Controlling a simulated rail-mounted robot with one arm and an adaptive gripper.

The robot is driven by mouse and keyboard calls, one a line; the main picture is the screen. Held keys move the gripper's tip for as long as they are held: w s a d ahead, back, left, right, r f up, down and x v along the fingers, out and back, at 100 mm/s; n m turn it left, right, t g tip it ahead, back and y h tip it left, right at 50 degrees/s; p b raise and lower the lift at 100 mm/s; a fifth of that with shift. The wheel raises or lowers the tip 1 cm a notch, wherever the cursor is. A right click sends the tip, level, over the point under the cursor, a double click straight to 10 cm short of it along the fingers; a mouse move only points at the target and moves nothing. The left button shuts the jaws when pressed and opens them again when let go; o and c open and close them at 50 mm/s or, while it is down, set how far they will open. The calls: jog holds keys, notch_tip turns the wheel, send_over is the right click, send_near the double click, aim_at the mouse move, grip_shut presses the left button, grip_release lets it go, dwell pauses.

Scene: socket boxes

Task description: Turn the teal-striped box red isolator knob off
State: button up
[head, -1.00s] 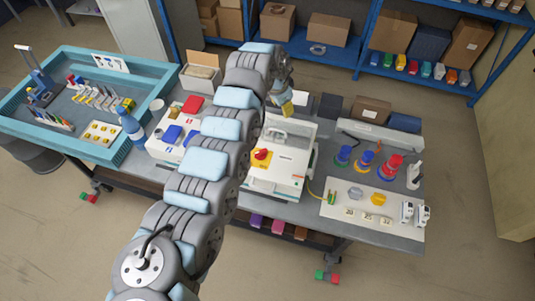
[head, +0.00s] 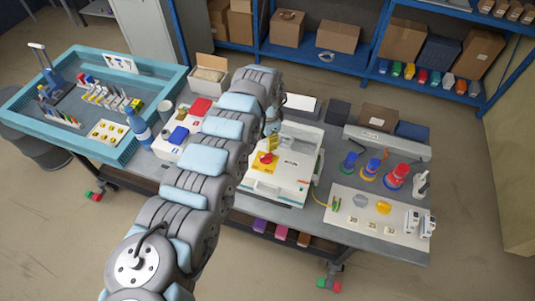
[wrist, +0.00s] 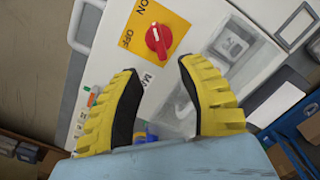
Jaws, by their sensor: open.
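The white box with a teal stripe (head: 281,180) stands mid-bench in the head view. Its red isolator knob (wrist: 158,40) sits on a yellow plate (wrist: 138,45) marked ON and OFF in the wrist view. A pale bar crosses the knob's face; I cannot tell surely which mark it points to. In the head view the knob (head: 265,159) is partly covered by my gripper (head: 271,146). In the wrist view my gripper (wrist: 159,69) is open and empty, its yellow ribbed fingers on either side below the knob, apart from it.
A white box with red and blue parts (head: 170,150) stands left of the knob box. To the right are colored spools (head: 372,168) and a white board (head: 375,215). A teal tray (head: 150,75) fills the bench's left end.

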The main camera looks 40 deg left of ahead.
aim_at(267, 155)
notch_tip(267, 155, down, 7)
jog(key=shift+d+r, duration=0.1)
jog(key=shift+d, duration=0.05)
jog(key=shift+f, duration=0.95)
grip_shut()
